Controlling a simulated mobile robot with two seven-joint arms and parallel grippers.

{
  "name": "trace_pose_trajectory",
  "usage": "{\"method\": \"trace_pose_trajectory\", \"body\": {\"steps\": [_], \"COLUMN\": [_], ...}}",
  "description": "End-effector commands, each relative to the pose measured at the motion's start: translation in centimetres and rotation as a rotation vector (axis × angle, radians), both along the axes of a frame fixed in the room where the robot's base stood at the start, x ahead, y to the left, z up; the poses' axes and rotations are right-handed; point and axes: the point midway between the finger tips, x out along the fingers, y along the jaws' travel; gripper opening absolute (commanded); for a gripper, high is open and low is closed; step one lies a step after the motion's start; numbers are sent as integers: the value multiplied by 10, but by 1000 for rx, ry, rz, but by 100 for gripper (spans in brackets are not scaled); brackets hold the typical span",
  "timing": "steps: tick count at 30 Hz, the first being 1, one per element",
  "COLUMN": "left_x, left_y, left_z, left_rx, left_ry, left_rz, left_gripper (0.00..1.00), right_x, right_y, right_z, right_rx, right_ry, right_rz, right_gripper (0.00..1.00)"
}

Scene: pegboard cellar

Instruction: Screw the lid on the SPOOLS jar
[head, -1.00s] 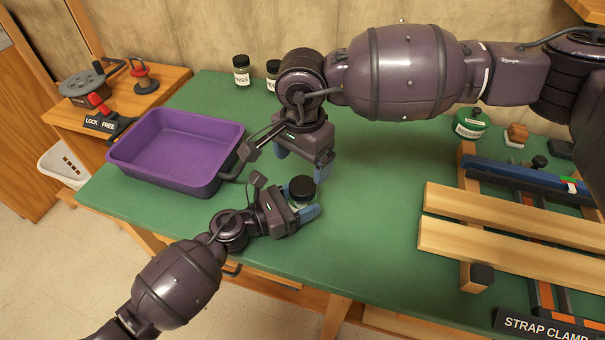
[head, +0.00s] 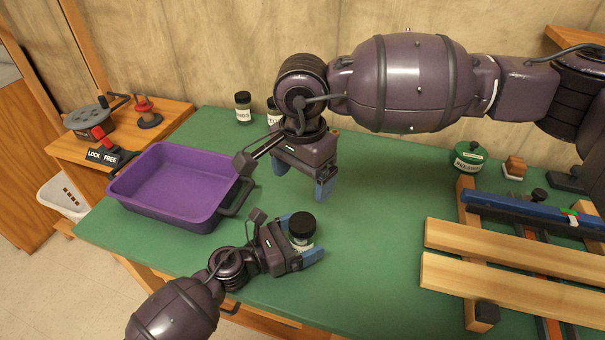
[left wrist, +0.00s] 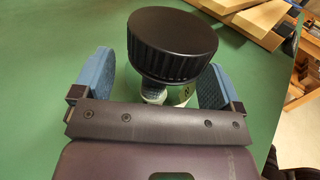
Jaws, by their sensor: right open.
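A clear jar (head: 301,243) with a black lid (head: 302,224) on top stands upright on the green bench. In the left wrist view the ribbed lid (left wrist: 172,45) hides most of the jar (left wrist: 182,97); its label is not readable. My left gripper (head: 299,240) has its blue fingers on either side of the jar, below the lid. A gap shows beside the left finger in the left wrist view, so it looks open; contact at the other finger is unclear. My right gripper (head: 303,178) is open and empty, behind and above the lid, fingers pointing down.
A purple tray (head: 148,205) lies left. Two jars (head: 243,107) stand at the back, one partly hidden by my right arm. A green-lidded jar (head: 468,159), wooden bars (head: 510,243) and a strap clamp are at right. Bench between jar and bars is clear.

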Motion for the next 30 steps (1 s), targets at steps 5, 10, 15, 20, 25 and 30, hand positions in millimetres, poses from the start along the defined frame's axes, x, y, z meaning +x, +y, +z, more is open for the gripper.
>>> {"method": "trace_pose_trajectory", "body": {"steps": [5,10,15,20,25,30], "left_x": [0,-4,-16,-30,-42,-49], "left_y": [0,7,30,57,80,93], "left_z": [0,-1,-2,-3,-2,-1], "left_rx": [0,1,2,3,1,0], "left_ry": [0,0,2,4,3,1], "left_rz": [0,1,2,2,1,0], "left_gripper": [91,91,91,91,91,91], "right_x": [0,0,0,1,1,1], "right_y": [0,0,0,0,0,0], "right_z": [0,-1,-5,-11,-16,-18], "right_rx": [0,0,0,0,0,0], "right_ry": [0,1,6,12,17,20], "right_rz": [0,0,0,0,0,0], "right_gripper": [87,87,87,87,87,87]}}
